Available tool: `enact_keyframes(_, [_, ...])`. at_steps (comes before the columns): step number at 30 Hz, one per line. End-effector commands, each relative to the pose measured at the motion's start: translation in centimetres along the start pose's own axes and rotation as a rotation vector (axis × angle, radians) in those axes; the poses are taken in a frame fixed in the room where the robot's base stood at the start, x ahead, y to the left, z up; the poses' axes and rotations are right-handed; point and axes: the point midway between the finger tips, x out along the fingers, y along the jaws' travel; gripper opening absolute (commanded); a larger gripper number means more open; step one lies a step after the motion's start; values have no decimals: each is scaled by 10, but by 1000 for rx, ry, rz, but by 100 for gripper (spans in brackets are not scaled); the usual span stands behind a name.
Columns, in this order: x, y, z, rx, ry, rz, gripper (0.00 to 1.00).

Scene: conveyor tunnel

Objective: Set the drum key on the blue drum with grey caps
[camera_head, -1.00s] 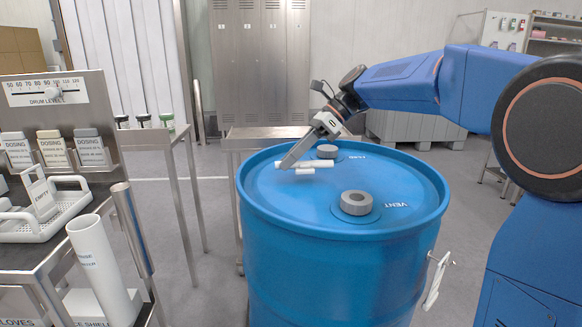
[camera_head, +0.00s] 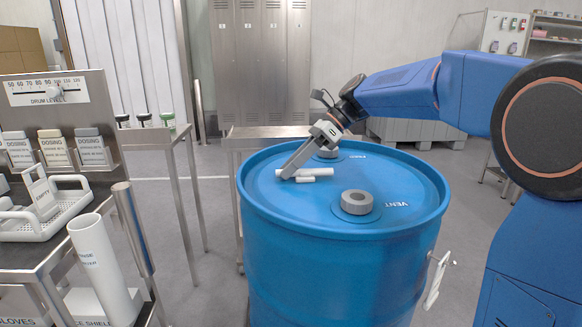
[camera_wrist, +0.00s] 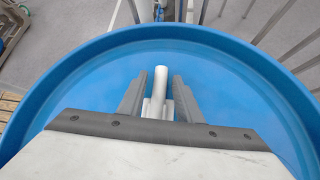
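The drum key (camera_head: 318,172) is a white piece with a long bar and a short stub. It lies level at the left of the blue drum's lid (camera_head: 272,207), low against the lid; contact is hard to make out. The drum has two grey caps, a near one (camera_head: 356,202) and a far one (camera_head: 327,153), partly behind my gripper. My gripper (camera_head: 288,174) reaches down from the upper right, its fingers at the key. In the wrist view the key (camera_wrist: 160,80) stands between the fingers (camera_wrist: 160,98), whose inner sides seem to meet its wider part.
A steel table (camera_head: 265,132) stands behind the drum, lockers (camera_head: 260,65) farther back. A white handle-like piece (camera_head: 437,280) hangs on the drum's right side.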

Motion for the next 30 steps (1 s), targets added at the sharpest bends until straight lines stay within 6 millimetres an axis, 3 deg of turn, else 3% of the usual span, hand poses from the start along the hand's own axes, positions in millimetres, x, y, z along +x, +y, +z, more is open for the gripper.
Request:
enact_keyframes(5, [-17, -1, 0, 1, -1, -2, 35])
enact_keyframes(18, [-98, -1, 0, 0, -1, -2, 35])
enact_keyframes(24, [-117, 0, 0, 0, 0, -1, 35])
enact_keyframes(30, [-121, 0, 1, 0, 0, 0, 35])
